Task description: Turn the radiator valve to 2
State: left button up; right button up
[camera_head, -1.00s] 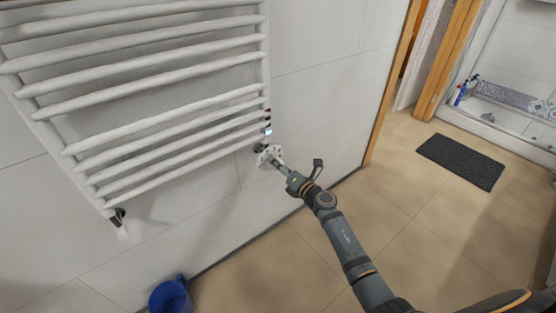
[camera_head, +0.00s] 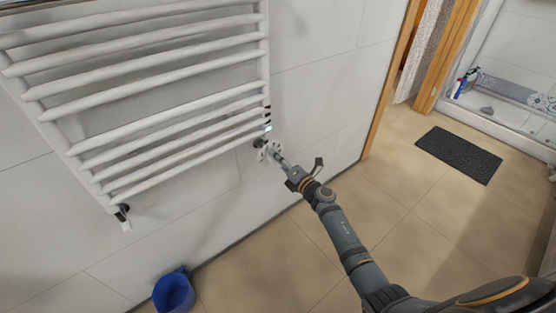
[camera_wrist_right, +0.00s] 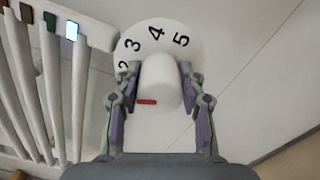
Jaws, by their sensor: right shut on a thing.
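The radiator valve is a white knob (camera_wrist_right: 160,82) in front of a white dial plate (camera_wrist_right: 166,30) with black numbers. In the right wrist view 2, 3, 4 and 5 show on the dial; the 2 is partly covered by a finger. A short red mark (camera_wrist_right: 147,101) lies on the knob's lower left side. My right gripper (camera_wrist_right: 158,75) is shut on the knob, one finger on each side. In the head view my right gripper (camera_head: 277,160) reaches the valve (camera_head: 264,149) at the radiator's lower right corner, where it partly hides it. My left gripper is out of view.
A white towel radiator (camera_head: 160,95) hangs on the tiled wall. A blue bucket (camera_head: 174,293) stands on the floor below, left of my right arm. A dark mat (camera_head: 459,155) lies at the right. The tiled floor between is clear.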

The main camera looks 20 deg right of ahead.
jog(key=o, duration=1.1)
jog(key=shift+o, duration=0.2)
jog(key=v, duration=1.2)
